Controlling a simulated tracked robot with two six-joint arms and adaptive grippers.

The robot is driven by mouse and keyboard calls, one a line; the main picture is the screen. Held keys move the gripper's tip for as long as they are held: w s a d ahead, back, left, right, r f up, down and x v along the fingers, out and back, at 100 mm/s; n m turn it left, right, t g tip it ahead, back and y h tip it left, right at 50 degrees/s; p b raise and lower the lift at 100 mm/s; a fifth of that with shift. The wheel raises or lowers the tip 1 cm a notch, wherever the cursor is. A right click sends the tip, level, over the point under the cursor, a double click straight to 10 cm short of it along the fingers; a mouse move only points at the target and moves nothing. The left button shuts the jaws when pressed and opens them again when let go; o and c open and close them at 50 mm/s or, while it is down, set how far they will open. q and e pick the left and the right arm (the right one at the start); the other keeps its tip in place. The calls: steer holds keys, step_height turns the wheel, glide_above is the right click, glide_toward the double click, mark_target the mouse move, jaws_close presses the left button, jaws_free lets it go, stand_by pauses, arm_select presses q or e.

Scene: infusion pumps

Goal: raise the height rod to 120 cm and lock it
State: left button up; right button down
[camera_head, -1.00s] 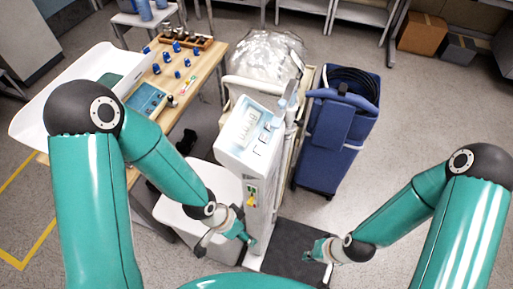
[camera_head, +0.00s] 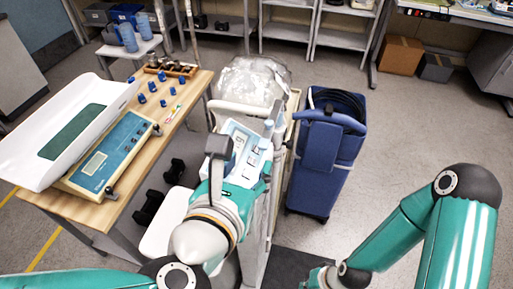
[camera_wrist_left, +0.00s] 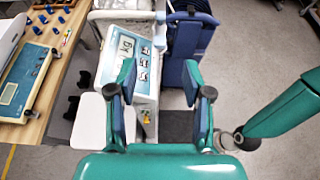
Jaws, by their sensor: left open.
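The scale column carries a pale display head (camera_head: 243,150) with a screen and buttons, which also shows in the left wrist view (camera_wrist_left: 132,52). A slim pale upright, apparently the height rod (camera_wrist_left: 160,30), stands along the head's right side; its markings and lock are too small to read. My left gripper (camera_head: 240,160) is raised over the near side of the head. In the left wrist view its open fingers (camera_wrist_left: 160,88) spread before the head and rod, with nothing held. My right gripper (camera_head: 318,277) is low at the bottom edge, beside the column, its fingers unclear.
A blue cart (camera_head: 325,150) stands close to the right of the column, and a clear-wrapped bundle (camera_head: 250,80) is behind it. A wooden table (camera_head: 95,212) with a baby scale (camera_head: 112,155) stands left. The floor at right is open.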

mark_target(267, 134)
arm_select(q)
steer(key=b+x, duration=0.1)
steer(key=x, duration=1.5)
steer(key=shift+d+f, duration=0.1)
steer(key=shift+f, duration=0.15)
jaws_close()
